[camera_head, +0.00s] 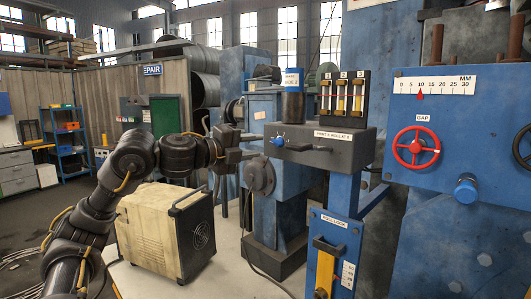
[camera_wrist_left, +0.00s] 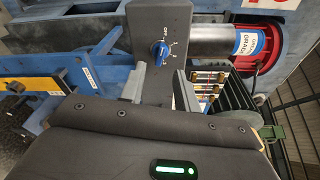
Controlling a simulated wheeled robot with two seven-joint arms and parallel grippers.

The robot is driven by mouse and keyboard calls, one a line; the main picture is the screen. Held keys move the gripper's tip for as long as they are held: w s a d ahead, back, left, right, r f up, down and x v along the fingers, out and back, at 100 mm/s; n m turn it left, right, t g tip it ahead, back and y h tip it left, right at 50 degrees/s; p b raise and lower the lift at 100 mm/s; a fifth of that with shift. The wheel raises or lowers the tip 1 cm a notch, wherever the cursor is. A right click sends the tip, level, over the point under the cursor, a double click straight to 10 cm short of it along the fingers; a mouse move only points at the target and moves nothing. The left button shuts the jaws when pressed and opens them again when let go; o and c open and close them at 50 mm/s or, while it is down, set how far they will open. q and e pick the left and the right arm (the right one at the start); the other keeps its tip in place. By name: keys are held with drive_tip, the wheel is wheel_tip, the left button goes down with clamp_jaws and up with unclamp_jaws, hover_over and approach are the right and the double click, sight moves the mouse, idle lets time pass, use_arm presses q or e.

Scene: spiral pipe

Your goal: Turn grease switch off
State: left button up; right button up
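The grease switch is a small blue knob (camera_head: 280,141) on the left end of a dark grey box (camera_head: 335,146). In the left wrist view the knob (camera_wrist_left: 160,53) sits on the dark panel (camera_wrist_left: 172,18), with OFF and number marks around it. I cannot tell surely which mark it points to. My left gripper (camera_head: 250,146) is left of the knob, facing it, with its fingers apart and empty. In the left wrist view the gripper's two fingers (camera_wrist_left: 160,86) end short of the knob, one to each side. My right gripper is not in view.
A dark canister with a blue label (camera_head: 292,95) and a rack of gauges (camera_head: 342,96) stand on the box. A red handwheel (camera_head: 416,147) is on the blue machine at right. A cream cabinet (camera_head: 150,235) stands below my left arm.

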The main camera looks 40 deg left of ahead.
use_arm(q)
drive_tip(key=s, duration=0.1)
drive_tip(key=s+b, duration=0.1)
drive_tip(key=s, duration=0.3)
drive_tip(key=shift+a+r+b, duration=0.1)
drive_tip(key=shift+a+b, duration=0.25)
